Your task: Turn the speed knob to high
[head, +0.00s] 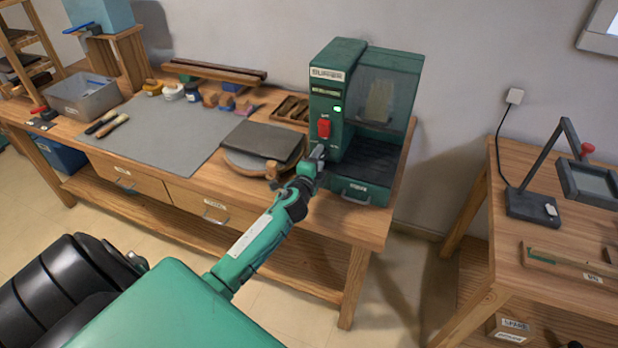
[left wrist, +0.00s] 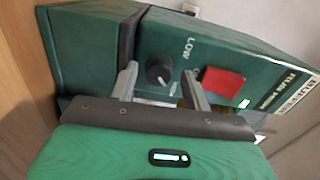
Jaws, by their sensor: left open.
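The speed knob (left wrist: 158,71) is a round dark knob with a pale pointer line on the green front panel of the buffer machine (head: 340,80). The word LOW is printed beside it in the left wrist view. My left gripper (left wrist: 160,80) is open, with its two fingers on either side of the knob. I cannot tell whether the fingers touch it. In the head view my left gripper (head: 318,152) is at the machine's front, below the red switch (head: 324,128), and hides the knob. My right gripper does not show.
The red switch also shows in the left wrist view (left wrist: 222,82), close to one finger. A green light (head: 337,109) is lit above it. A drawer (head: 358,191) is at the machine's base.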

